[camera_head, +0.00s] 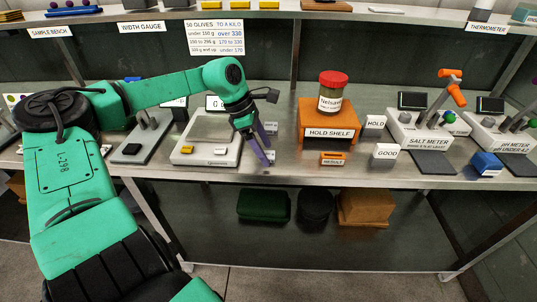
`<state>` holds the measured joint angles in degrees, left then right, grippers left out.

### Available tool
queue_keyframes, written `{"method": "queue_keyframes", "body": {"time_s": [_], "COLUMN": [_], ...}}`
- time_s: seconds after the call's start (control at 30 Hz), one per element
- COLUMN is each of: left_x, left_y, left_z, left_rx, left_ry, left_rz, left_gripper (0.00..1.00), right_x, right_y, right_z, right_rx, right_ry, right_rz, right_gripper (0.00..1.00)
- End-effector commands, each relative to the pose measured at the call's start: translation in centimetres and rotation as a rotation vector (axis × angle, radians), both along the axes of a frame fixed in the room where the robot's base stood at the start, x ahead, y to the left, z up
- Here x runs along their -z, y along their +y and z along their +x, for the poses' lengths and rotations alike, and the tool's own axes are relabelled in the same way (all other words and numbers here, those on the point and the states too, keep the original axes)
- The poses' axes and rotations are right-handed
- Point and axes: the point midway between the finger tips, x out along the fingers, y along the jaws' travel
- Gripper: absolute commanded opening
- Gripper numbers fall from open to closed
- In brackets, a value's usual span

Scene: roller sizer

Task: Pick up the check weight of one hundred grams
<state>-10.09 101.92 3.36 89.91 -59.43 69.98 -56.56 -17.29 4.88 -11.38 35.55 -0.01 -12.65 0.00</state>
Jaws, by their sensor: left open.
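My left gripper (263,149) is open, pointing down just right of the weighing scale (205,128), with its purple fingers low over the bench. I cannot tell for sure which thing is the one-hundred-gram check weight. A small yellow block (187,149) and a small pale block (219,151) show at the scale's front edge. Small white tags show beside my fingers, too small to read. A small orange block (332,158) with a dark top lies in front of the hold shelf. My right gripper is not in view.
The orange hold shelf (328,132) bears a red-lidded jar (333,92) right of my gripper. A grey stand (143,140) is left of the scale.

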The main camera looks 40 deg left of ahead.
Motion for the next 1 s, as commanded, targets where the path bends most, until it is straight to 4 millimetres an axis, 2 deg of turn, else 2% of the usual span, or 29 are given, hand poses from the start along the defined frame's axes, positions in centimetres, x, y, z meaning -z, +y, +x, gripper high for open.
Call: {"method": "queue_keyframes", "body": {"time_s": [0.07, 0.27, 0.3, 0.47, 0.5, 0.83, 1.0], "left_x": [0.7, 0.7, 0.7, 0.7, 0.6, 0.1, -2.5], "left_y": [-0.2, -0.2, -0.2, -0.2, -0.2, -0.2, -0.2], "left_z": [0.1, 0.2, 0.2, 0.2, 0.2, 0.2, 0.2], "left_rx": [0.001, 0.0, 0.0, 0.0, 0.0, 0.001, 0.0], "left_ry": [0.003, -0.001, -0.001, 0.0, 0.0, -0.001, -0.005], "left_rz": [0.0, 0.001, 0.001, 0.0, 0.0, 0.001, 0.002], "left_gripper": [0.8, 0.8, 0.65, 0.04, 0.0, 0.0, 0.0], "right_x": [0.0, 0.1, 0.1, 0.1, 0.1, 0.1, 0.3], "right_y": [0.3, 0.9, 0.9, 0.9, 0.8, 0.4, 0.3], "right_z": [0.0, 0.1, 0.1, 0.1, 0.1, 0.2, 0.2], "right_rx": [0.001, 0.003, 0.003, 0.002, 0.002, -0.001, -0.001], "right_ry": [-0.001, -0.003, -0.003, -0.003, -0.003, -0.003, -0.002], "right_rz": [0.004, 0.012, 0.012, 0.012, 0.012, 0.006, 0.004], "right_gripper": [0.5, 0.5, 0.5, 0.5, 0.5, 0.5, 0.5]}}
